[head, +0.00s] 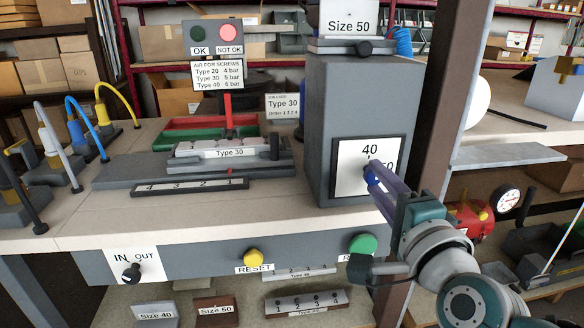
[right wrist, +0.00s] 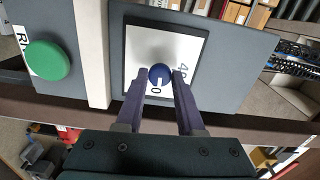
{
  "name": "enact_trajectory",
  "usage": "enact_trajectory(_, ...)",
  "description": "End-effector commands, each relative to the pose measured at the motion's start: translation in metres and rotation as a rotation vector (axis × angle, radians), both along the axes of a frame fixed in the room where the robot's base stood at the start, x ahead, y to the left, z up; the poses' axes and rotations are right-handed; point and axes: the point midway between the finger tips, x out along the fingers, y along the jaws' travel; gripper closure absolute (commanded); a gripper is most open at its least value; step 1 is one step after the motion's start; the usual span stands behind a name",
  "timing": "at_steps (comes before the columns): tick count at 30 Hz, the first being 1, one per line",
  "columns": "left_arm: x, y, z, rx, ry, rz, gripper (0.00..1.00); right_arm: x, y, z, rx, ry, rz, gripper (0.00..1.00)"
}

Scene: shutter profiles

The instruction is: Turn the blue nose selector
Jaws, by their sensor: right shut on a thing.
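The blue nose selector (right wrist: 160,75) is a round blue knob on a white plate (head: 350,178) with a dark frame, on the front of a tall grey box (head: 355,110). The plate carries the numbers 40 and 50. My right gripper (right wrist: 160,82) is shut on the knob, with one purple finger on each side of it in the right wrist view. In the head view the right gripper (head: 372,172) reaches the plate from the lower right, and its fingers hide most of the knob and part of the lower number. My left gripper is not in view.
A green button (head: 362,244) and a yellow reset button (head: 253,257) sit on the bench's front panel, with a black IN/OUT switch (head: 131,271) at left. A brown post (head: 430,100) stands close right of the box. A red regulator with a gauge (head: 508,201) is behind my right arm.

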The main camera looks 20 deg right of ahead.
Motion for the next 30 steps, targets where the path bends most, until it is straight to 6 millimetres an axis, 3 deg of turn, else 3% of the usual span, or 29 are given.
enact_trajectory(22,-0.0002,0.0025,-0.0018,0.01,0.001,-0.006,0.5,0.0,-0.0001,0.0001,0.085,-0.02,0.0,1.0)
enact_trajectory(23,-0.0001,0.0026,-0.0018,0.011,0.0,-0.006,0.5,0.0,-0.0001,0.0002,0.085,-0.02,0.0,0.61)
enact_trajectory(30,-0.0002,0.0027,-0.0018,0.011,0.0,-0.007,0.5,0.0001,0.0,0.0001,0.084,-0.02,0.0,0.34)
